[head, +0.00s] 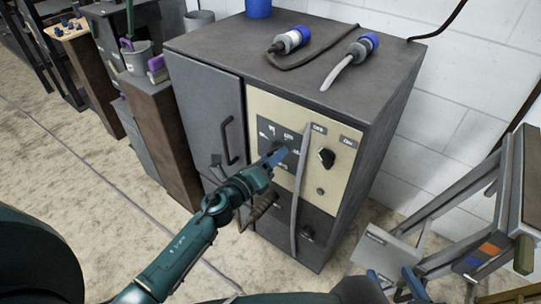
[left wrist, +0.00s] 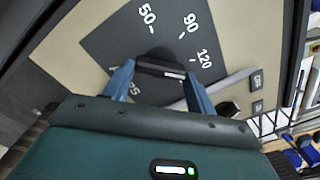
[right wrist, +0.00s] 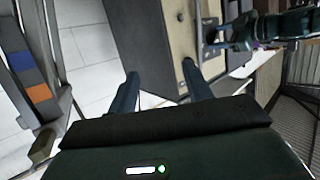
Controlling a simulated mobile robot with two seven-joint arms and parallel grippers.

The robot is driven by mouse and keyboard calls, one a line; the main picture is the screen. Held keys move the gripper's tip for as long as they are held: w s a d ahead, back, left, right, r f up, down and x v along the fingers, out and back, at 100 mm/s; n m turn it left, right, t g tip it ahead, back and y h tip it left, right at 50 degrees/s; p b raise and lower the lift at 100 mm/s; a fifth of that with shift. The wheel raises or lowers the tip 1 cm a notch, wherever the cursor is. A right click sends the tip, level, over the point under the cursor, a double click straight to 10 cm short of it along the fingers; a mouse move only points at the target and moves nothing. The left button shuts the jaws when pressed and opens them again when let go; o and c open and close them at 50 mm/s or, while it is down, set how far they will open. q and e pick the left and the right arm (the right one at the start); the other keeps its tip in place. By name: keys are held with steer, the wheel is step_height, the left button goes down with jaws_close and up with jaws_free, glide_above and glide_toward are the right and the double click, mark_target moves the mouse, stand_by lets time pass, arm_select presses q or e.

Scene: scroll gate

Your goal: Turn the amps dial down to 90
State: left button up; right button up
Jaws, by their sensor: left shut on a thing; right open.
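The amps dial is a black knob (left wrist: 160,60) on a dark square plate (left wrist: 112,45) marked 25, 50, 90 and 120, on the cream panel of the grey welder cabinet. My left gripper (left wrist: 160,85) has one finger on each side of the knob and is shut on it. A white line on the knob points right, closer to 120 than to 90; the exact reading is unclear. In the head view my left gripper (head: 275,156) covers most of the knob. My right gripper (right wrist: 160,80) is open and empty, low in front of the cabinet's right side.
A grey cable (head: 301,195) hangs down the panel beside the dial. A black off/on switch (head: 326,157) is to its right. Two blue-ended connectors (head: 290,40) (head: 362,47) lie on the cabinet top. A metal-framed stand (head: 450,230) is at the right.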

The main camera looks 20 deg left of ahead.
arm_select(q)
steer(key=shift+r+n+p, duration=0.15)
steer(key=shift+n+p, duration=1.15)
steer(key=shift+n, duration=2.1)
steer(key=shift+r+n+p, duration=0.15)
steer(key=shift+n+p, duration=1.15)
steer(key=shift+n, duration=2.1)
arm_select(e)
steer(key=shift+m+h, duration=0.3)
steer(key=shift+m, duration=0.5)
steer(key=shift+s+d+r, duration=0.1)
steer(key=shift+d+r, duration=0.05)
steer(key=shift+r, duration=0.55)
steer(key=shift+s+d+r, duration=0.1)
steer(key=shift+d+r, duration=0.1)
steer(key=shift+r, duration=0.45)
steer(key=shift+s+d+r, duration=0.1)
steer(key=shift+d+r, duration=0.05)
steer(key=shift+r, duration=0.55)
steer(key=shift+w, duration=0.1)
arm_select(q)
steer(key=o, duration=1)
arm_select(e)
steer(key=shift+d+f, duration=0.1)
